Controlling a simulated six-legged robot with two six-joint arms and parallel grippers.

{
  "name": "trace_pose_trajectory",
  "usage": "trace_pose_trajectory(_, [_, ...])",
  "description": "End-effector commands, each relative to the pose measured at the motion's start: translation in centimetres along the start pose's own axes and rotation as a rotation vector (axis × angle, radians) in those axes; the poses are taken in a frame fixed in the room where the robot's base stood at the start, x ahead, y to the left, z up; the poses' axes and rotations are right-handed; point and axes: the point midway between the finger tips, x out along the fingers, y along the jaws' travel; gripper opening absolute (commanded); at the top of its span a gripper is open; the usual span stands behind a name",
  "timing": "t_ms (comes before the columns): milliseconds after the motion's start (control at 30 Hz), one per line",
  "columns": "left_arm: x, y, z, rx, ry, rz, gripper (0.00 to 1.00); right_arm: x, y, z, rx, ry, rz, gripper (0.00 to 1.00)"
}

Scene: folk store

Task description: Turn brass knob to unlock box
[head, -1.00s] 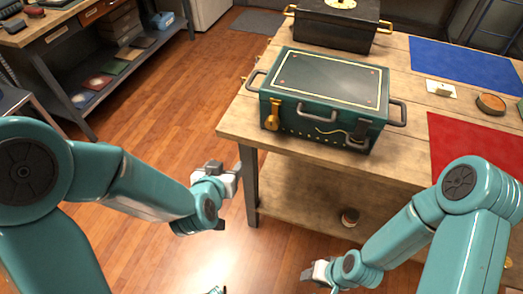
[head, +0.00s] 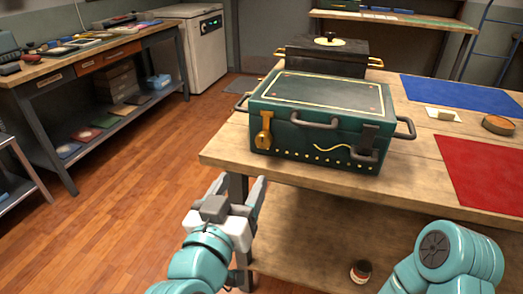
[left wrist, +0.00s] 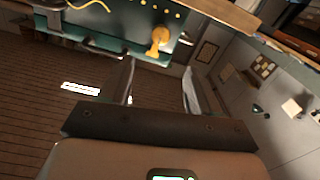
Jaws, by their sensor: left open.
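A teal box (head: 318,128) with a dark lid panel and grey handles stands on the wooden table. Its brass knob (head: 264,132) is on the left part of the front face, with its stem pointing up. My left gripper (head: 240,183) is open and empty, below and left of the knob, in front of the table edge. In the left wrist view, the box (left wrist: 115,25) appears upside down at the top. The knob (left wrist: 157,40) shows beyond and between the open fingers (left wrist: 158,70), apart from them. My right gripper is out of view; only part of its arm shows.
A black chest (head: 325,58) stands behind the teal box. A red mat (head: 487,172), a blue mat (head: 462,92) and a round wooden container (head: 498,125) lie to the right. A small jar (head: 360,272) stands on the lower shelf. Open floor (head: 120,190) lies left.

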Motion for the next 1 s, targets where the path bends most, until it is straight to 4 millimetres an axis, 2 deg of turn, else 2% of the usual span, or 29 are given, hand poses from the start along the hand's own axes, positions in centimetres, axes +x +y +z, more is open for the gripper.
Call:
trace_pose_trajectory(300, [7.5,-0.1,0.3,0.000,-0.002,-0.005,0.63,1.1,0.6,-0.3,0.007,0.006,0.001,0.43])
trace_pose_trajectory(500, [11.4,-0.1,0.3,0.000,-0.002,-0.006,0.63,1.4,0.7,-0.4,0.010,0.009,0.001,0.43])
trace_pose_trajectory(700, [13.4,-0.1,0.2,0.000,-0.002,-0.005,0.63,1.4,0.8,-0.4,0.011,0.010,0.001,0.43])
trace_pose_trajectory(1000, [13.7,0.0,0.1,0.000,-0.002,-0.005,0.63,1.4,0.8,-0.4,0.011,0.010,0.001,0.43])
